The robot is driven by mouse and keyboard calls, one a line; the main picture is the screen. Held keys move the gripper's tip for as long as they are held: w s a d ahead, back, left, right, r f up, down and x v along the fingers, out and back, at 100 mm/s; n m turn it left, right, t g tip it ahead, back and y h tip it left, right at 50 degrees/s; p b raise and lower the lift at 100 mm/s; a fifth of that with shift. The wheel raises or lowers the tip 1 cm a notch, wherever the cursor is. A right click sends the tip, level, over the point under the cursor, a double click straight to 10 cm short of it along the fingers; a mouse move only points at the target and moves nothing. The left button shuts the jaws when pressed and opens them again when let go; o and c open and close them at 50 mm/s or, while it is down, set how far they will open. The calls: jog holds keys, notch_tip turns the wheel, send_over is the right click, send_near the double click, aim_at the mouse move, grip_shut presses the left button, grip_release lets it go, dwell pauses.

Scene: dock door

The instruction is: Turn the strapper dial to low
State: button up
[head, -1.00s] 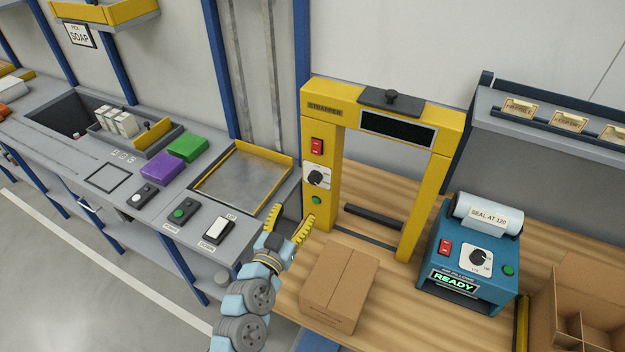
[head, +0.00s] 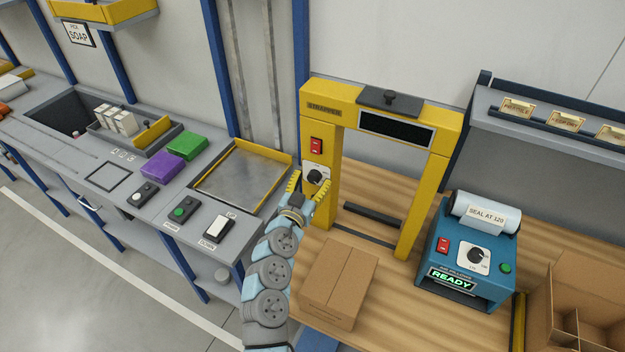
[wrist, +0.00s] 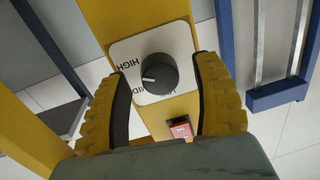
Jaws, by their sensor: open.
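The yellow strapper (head: 383,97) stands on the wooden bench. Its black dial (wrist: 160,74) sits on a white plate on the left post; the dial also shows in the head view (head: 315,177). In the wrist view the labels appear upside down. The dial's white mark points left and slightly down, towards MID; HIGH is at upper left and the lowest label is partly hidden. My gripper (head: 307,186) is open in front of the dial. In the wrist view its yellow fingers (wrist: 161,72) stand either side of the dial, with gaps and no visible contact.
A red switch (head: 316,145) is above the dial on the same post. A cardboard box (head: 338,283) stands on the bench near my arm. The blue sealing machine (head: 465,262) with its own dial is to the right. A metal tray (head: 240,180) lies to the left.

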jog(key=shift+w+d, duration=0.1)
grip_shut()
